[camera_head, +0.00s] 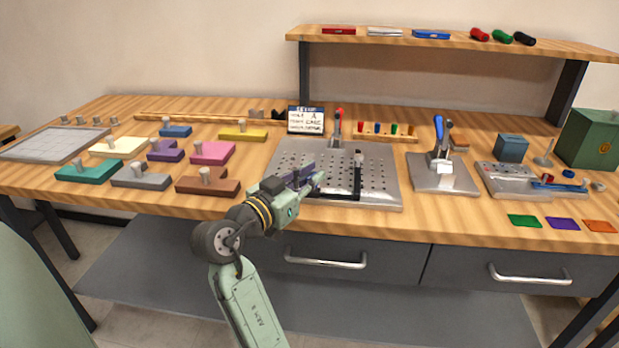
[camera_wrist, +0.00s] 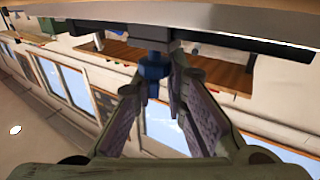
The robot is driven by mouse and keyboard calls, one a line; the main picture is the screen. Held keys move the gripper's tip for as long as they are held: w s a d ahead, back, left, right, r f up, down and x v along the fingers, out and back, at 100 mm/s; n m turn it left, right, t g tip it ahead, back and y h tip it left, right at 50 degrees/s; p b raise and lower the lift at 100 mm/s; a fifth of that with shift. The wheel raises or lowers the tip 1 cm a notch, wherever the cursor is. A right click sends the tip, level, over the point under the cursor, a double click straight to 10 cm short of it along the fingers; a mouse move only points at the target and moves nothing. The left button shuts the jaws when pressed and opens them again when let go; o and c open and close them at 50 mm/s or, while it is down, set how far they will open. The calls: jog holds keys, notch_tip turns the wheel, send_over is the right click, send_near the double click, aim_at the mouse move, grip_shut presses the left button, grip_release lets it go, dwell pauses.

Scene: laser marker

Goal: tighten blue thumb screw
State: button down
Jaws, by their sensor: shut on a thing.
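The blue thumb screw (camera_wrist: 153,68) shows in the wrist view, upright in the picture, with its top against a dark bracket below a grey metal edge. The two fingers of my gripper (camera_wrist: 155,62) stand on either side of its knob, and the gripper is shut on it. In the head view my gripper (camera_head: 314,183) is at the front edge of the perforated metal plate (camera_head: 385,160). The thumb screw is hidden there. A black bar (camera_head: 357,177) with an upright post lies on the plate just right of my gripper.
Coloured blocks with pegs, such as a brown one (camera_head: 220,186) and a pink one (camera_head: 212,153), lie to the left. A toggle clamp (camera_head: 437,145) with a blue handle stands to the right. A small sign (camera_head: 306,120) stands behind the plate. Drawer handles (camera_head: 325,260) are below the tabletop.

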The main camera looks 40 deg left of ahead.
jog(key=shift+w+d+f, duration=0.1)
jog(key=shift+w+d, duration=0.1)
jog(key=shift+d, duration=0.2)
jog(key=c, duration=1.8)
grip_release()
jog(key=shift+d, duration=0.1)
jog(key=shift+o, duration=0.2)
jog(key=shift+s+a, duration=0.1)
jog(key=shift+a, duration=0.1)
jog(key=shift+s, duration=0.2)
jog(key=s, duration=1.1)
jog(key=shift+s, duration=0.3)
